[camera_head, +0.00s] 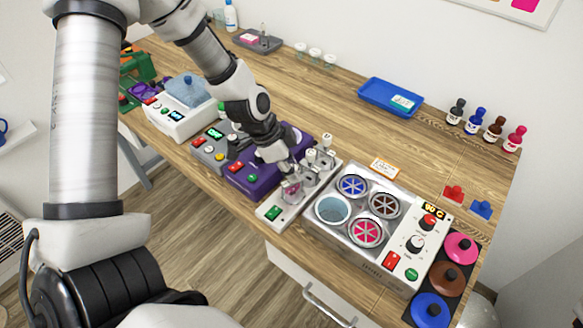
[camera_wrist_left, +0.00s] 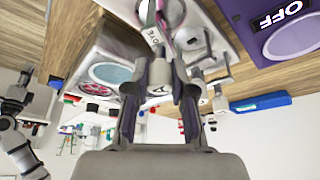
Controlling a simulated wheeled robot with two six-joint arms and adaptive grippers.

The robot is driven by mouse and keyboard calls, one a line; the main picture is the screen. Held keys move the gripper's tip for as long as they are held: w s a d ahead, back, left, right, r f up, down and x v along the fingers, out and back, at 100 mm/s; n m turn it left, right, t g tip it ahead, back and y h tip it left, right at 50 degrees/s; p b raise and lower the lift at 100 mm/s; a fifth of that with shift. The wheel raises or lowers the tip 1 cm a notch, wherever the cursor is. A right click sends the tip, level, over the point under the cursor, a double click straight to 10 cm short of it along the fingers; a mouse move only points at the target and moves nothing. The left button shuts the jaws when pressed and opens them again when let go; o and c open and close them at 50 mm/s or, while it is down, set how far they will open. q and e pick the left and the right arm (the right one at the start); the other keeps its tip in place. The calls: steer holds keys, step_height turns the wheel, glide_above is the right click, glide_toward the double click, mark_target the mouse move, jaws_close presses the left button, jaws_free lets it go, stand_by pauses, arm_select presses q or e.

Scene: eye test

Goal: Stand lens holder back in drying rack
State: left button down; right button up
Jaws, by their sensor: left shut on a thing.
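My left gripper (camera_head: 288,176) is shut on a small pink and grey thing (camera_head: 292,190), which seems to be the lens holder. In the left wrist view the gripper (camera_wrist_left: 163,58) has its fingers close together around a pale piece with dark lettering (camera_wrist_left: 154,34), with pink beside it. Whether the held thing touches the stand is hard to tell. My right gripper is not in view.
A dye bath with several round pots (camera_head: 332,209) stands close to the right, and a purple machine (camera_head: 245,182) close to the left. Coloured lids (camera_head: 462,247) lie at the far right. A blue tray (camera_head: 389,97) lies behind, with bare wooden bench around it.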

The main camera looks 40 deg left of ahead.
arm_select(q)
steer(key=shift+f+b, duration=0.3)
steer(key=shift+b, duration=0.05)
stand_by(0.6)
steer(key=c, duration=0.6)
jaws_free()
steer(key=shift+r, duration=0.1)
step_height(320, 180, up, 6)
steer(key=p, duration=0.5)
steer(key=shift+p, duration=0.3)
